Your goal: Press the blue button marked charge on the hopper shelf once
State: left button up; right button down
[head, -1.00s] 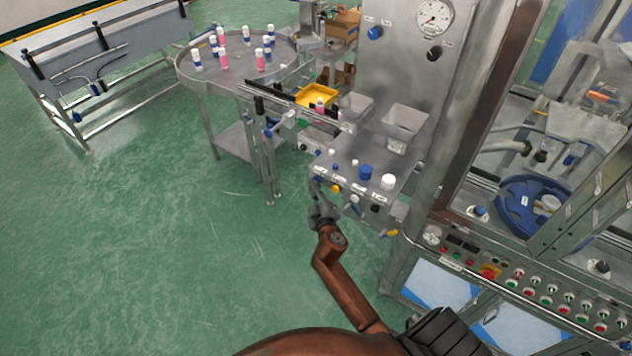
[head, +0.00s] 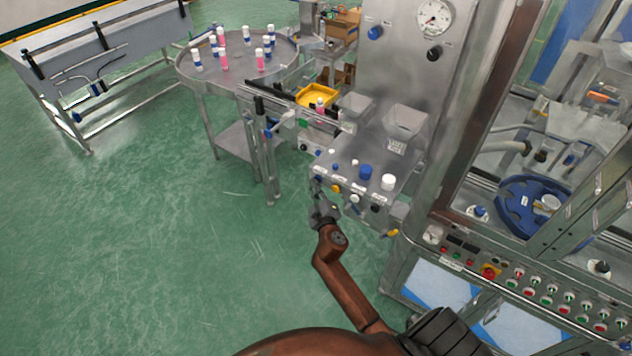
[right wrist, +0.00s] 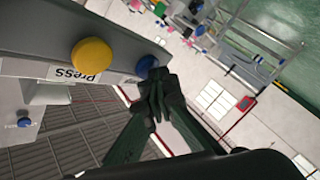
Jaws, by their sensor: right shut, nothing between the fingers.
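The blue button (right wrist: 146,65) sits on the front face of the hopper shelf, beside a partly hidden label. My right gripper (right wrist: 157,84) is shut and empty, its fingertips right at the blue button and overlapping its lower edge in the right wrist view. I cannot tell whether they touch it. In the head view my right gripper (head: 318,192) is at the left end of the front face of the hopper shelf (head: 347,177). A yellow button (right wrist: 91,55) marked Press is beside the blue one. My left gripper is not in view.
The yellow button also shows in the head view (head: 336,189), with a white knob (head: 354,199) and a black knob (head: 375,208) to its right. Blue and white caps stand on the shelf top. A round table (head: 238,70) with bottles stands behind. Green floor is clear at left.

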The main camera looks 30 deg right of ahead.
dwell(0.8)
jog(key=shift+s+a, duration=0.35)
jog(key=shift+a, duration=0.5)
jog(key=shift+s+a+b, duration=0.15)
jog(key=shift+s+a, duration=0.15)
jog(key=shift+a, duration=0.5)
jog(key=shift+s+a+b, duration=0.2)
jog(key=shift+s+a, duration=0.15)
jog(key=shift+a, duration=0.4)
jog(key=shift+s+a+b, duration=0.15)
jog(key=shift+s+a, duration=0.15)
jog(key=shift+a, duration=0.5)
jog(key=shift+f, duration=0.1)
